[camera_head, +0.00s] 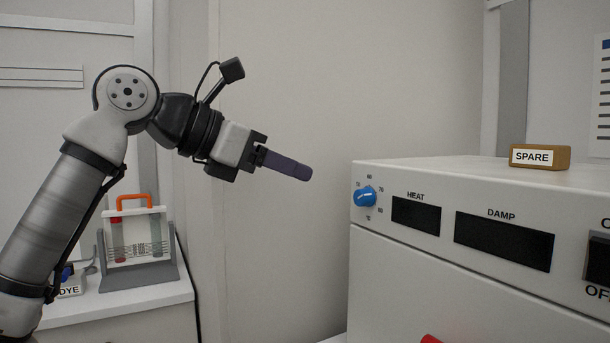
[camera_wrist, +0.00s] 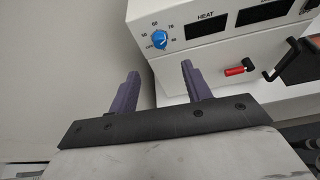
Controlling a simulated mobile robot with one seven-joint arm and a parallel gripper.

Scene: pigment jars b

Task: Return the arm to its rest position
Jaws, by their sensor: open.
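My gripper (camera_head: 288,166) is raised at the centre left of the head view, pointing right and slightly down toward the white machine. It is in free air, apart from the machine's blue knob (camera_head: 365,196). In the wrist view my gripper (camera_wrist: 160,84) shows two purple fingers spread apart with nothing between them. The blue knob also shows in the wrist view (camera_wrist: 160,40), beyond the fingers. My arm is bent, rising from the lower left of the head view.
The white machine (camera_head: 450,290) has HEAT and DAMP displays and fills the right side. A brown SPARE block (camera_head: 540,157) sits on top. At left, a grey rack (camera_head: 138,275) with tubes stands on a white bench. A red handle (camera_wrist: 234,71) shows in the wrist view.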

